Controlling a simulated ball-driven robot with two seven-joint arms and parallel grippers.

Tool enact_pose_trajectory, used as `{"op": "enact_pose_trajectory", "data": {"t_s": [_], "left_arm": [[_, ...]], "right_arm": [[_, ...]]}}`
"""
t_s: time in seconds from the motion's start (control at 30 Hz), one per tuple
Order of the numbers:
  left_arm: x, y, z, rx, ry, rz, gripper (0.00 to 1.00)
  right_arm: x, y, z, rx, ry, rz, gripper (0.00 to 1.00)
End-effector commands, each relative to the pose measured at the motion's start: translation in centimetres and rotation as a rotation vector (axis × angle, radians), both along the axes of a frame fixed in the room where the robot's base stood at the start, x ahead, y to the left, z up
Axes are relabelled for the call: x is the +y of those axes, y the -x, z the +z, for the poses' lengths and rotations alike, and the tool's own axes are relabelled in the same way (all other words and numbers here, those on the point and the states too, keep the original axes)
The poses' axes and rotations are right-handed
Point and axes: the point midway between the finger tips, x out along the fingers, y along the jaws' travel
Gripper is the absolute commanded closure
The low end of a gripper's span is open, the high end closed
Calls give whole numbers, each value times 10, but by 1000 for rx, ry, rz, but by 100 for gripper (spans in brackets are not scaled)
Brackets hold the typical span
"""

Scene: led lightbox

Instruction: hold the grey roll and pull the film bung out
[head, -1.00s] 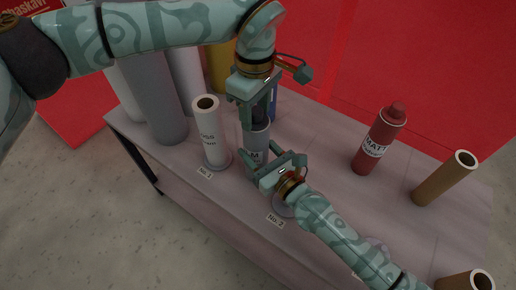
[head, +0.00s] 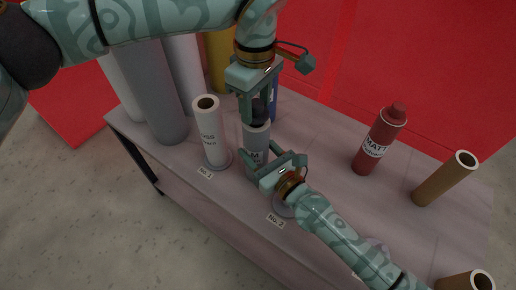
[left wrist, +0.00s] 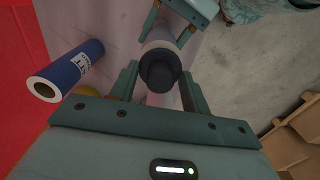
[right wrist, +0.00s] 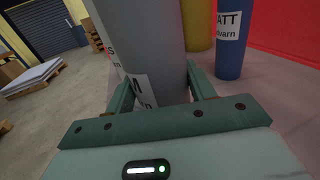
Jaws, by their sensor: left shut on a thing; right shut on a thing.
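The grey roll (head: 257,138) stands upright on the table, with a white label low on its side; it fills the middle of the right wrist view (right wrist: 155,45). The black film bung (head: 260,113) is at its top end. My left gripper (head: 259,104) points down from above, its fingers on either side of the bung, shut on it. The left wrist view shows the bung (left wrist: 160,72) between the fingers. I cannot tell whether its lower part is inside the roll. My right gripper (head: 266,163) is shut on the grey roll lower down, from the front right.
A white roll (head: 210,130) stands close to the left, with larger rolls behind it. A blue roll (left wrist: 70,70) stands just behind the grey roll. A red roll (head: 380,140) and a brown tube (head: 445,180) stand to the right. The tabletop (head: 325,150) between is clear.

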Motion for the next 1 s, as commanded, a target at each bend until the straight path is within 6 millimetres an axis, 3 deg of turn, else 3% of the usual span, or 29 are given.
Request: {"op": "enact_pose_trajectory", "data": {"t_s": [0.23,1.0], "left_arm": [[0,0,5,-1,0,1,84],[0,-1,51,-2,-1,1,84]], "right_arm": [[0,0,0,1,0,0,73],[0,0,0,1,0,0,73]]}}
